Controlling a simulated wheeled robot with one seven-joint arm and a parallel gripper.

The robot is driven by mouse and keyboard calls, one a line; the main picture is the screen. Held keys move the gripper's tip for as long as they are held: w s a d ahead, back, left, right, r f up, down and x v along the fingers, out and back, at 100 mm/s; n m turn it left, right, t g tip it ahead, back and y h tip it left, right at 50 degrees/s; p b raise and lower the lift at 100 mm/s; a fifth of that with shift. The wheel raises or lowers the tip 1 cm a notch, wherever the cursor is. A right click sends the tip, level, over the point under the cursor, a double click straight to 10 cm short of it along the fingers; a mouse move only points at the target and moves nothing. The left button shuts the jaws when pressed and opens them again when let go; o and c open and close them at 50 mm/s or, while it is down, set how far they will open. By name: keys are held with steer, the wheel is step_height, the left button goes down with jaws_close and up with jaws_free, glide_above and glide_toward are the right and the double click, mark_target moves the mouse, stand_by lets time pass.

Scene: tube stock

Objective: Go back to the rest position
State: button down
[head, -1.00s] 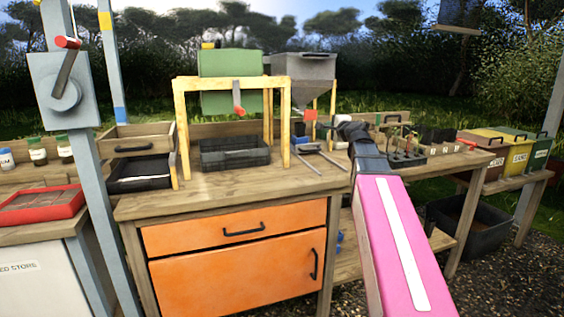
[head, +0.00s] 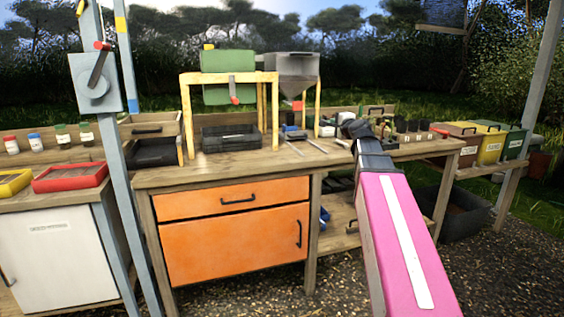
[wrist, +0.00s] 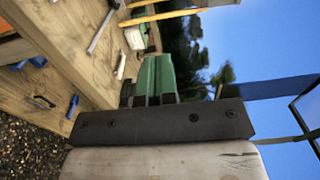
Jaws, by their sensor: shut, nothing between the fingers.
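My pink arm (head: 405,240) with a white stripe reaches forward from the lower right of the head view. Its dark wrist end (head: 368,145) is in front of the right part of the wooden workbench (head: 225,172). My gripper is hidden behind the wrist there. In the wrist view my gripper (wrist: 154,70) shows beyond a dark bar, its green fingers together with nothing held between them. The bench top (wrist: 85,55) lies to the left in that view, with sky to the right.
A yellow frame (head: 187,130) with a green drum (head: 228,64) and a grey hopper (head: 292,66) stand on the bench. A blue-grey post (head: 122,190) rises at the left. Lidded bins (head: 490,143) stand at the right. Gravel (head: 345,290) lies in front.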

steer(key=s+a+f+n+g, duration=0.2)
steer(key=s+f+n+g, duration=0.1)
steer(key=f, duration=0.7)
steer(key=s+a+f+n+g, duration=0.1)
steer(key=s+f+n+g, duration=0.15)
steer(key=f, duration=0.65)
steer(key=s+a+f+n+g, duration=0.2)
steer(key=f+g, duration=0.1)
steer(key=f, duration=0.7)
steer(key=s+d+f+n+g+h, duration=0.3)
steer(key=s+f+n+g+h, duration=0.2)
steer(key=s+f, duration=1.5)
step_height(320, 180, down, 2)
steer(key=n+g, duration=0.2)
steer(key=g, duration=0.1)
steer(key=shift+d+g+h, duration=0.15)
steer(key=shift+g+h, duration=0.15)
steer(key=shift+g, duration=0.05)
